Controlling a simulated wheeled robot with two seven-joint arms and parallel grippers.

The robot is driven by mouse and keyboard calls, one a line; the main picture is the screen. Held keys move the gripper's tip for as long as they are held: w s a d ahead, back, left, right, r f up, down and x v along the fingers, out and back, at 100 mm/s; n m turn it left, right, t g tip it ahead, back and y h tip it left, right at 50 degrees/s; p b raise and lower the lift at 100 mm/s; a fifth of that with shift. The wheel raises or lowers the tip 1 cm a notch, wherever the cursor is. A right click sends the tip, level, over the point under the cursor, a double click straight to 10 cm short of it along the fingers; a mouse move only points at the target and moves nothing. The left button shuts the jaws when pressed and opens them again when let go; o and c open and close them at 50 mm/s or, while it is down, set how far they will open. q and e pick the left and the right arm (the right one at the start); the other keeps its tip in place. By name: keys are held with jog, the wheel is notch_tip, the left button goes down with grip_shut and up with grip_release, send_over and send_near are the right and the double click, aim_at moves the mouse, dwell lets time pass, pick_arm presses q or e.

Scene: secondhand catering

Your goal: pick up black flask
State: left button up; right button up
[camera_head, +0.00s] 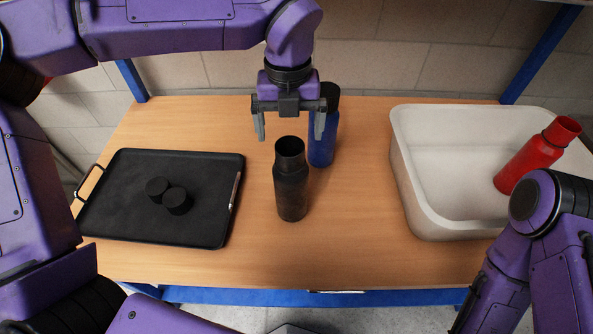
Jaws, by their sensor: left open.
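The black flask (291,188) stands upright and without a lid near the middle of the wooden table. My left gripper (288,128) is open and empty, with its fingers pointing down. In the picture it hangs just above the flask's mouth, one finger to each side; I cannot tell the exact depth between them. My right arm comes in at the lower right, but its gripper is not visible.
A blue flask (322,148) with a dark cap stands close behind the black one, partly hidden by my left gripper. A black tray (120,225) with two black lids (177,201) lies left. A white bin (425,205) holding a red flask (527,163) stands right.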

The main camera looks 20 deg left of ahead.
aim_at(288, 147)
pick_arm(q)
jog(key=s+f, duration=0.2)
jog(key=f, duration=0.1)
jog(key=shift+d+f+p, duration=0.1)
jog(key=shift+p, duration=0.25)
jog(key=f, duration=0.2)
jog(key=w+f+p, duration=0.1)
jog(key=f, duration=0.1)
jog(key=shift+d+f, duration=0.15)
jog(key=shift+f, duration=0.2)
jog(key=shift+s+f, duration=0.15)
jog(key=shift+f, duration=0.05)
jog(key=shift+s, duration=0.15)
jog(key=c, duration=1.4)
jog(key=shift+c, duration=1.1)
pick_arm(e)
jog(key=shift+s+r, duration=0.3)
jog(key=shift+r, duration=0.3)
jog(key=shift+s+r, duration=0.3)
jog(key=shift+r, duration=0.25)
pick_arm(q)
jog(key=shift+r, duration=0.1)
